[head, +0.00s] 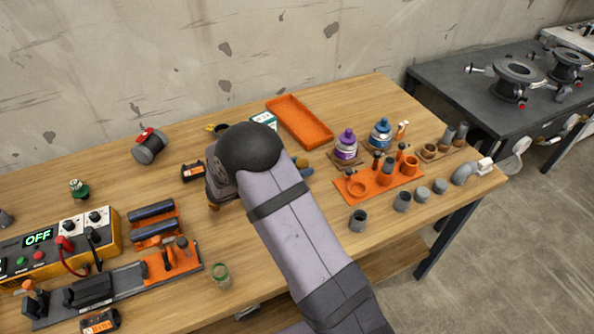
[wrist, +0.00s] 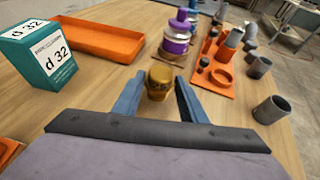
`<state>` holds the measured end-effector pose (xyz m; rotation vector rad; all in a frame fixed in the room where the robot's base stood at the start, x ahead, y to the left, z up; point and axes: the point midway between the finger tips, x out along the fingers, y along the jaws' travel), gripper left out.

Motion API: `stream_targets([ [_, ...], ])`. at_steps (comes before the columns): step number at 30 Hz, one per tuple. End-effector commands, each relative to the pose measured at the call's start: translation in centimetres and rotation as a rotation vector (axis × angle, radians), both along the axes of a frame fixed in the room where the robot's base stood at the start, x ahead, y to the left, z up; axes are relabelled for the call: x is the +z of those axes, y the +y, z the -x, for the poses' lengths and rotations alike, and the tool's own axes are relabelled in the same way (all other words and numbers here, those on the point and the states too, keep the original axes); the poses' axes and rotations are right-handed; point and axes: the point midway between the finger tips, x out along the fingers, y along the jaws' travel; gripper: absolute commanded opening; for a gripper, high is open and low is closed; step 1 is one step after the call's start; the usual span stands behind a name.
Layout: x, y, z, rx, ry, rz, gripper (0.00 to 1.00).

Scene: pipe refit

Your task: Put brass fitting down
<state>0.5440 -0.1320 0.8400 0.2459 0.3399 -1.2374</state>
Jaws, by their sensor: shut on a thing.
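The brass fitting (wrist: 159,80) is a gold-brown rounded piece between the two blue-grey fingers of my gripper (wrist: 157,94) in the wrist view. My gripper is shut on it. In the head view my arm hides most of the gripper, and a bit of brass colour (head: 302,163) shows just right of the arm, near a blue finger. The fitting is over the middle of the wooden table (head: 330,240). I cannot tell whether it touches the tabletop.
An orange tray (head: 299,122) lies behind the gripper, beside a teal-white "d 32" box (wrist: 42,50). Purple (head: 346,145) and blue (head: 381,133) cans and an orange holder (head: 378,182) stand to the right. A grey socket (head: 358,220) stands in front. Bare wood lies between.

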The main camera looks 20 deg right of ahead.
Motion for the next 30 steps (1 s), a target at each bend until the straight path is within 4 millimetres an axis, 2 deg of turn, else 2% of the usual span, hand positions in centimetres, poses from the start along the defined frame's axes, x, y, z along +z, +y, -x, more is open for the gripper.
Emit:
stream_targets([
  [4, -1.3, 0.0, 0.0, 0.001, -0.001, 0.001, 0.13],
  [17, -1.9, 0.0, 0.0, 0.001, -0.001, 0.001, 0.13],
  [18, -2.0, 0.0, 0.0, 0.001, 0.000, 0.000, 0.41],
  [20, -1.9, 0.0, 0.0, 0.001, 0.000, 0.000, 0.55],
  [30, -1.8, 0.0, 0.0, 0.001, 0.000, 0.000, 0.57],
])
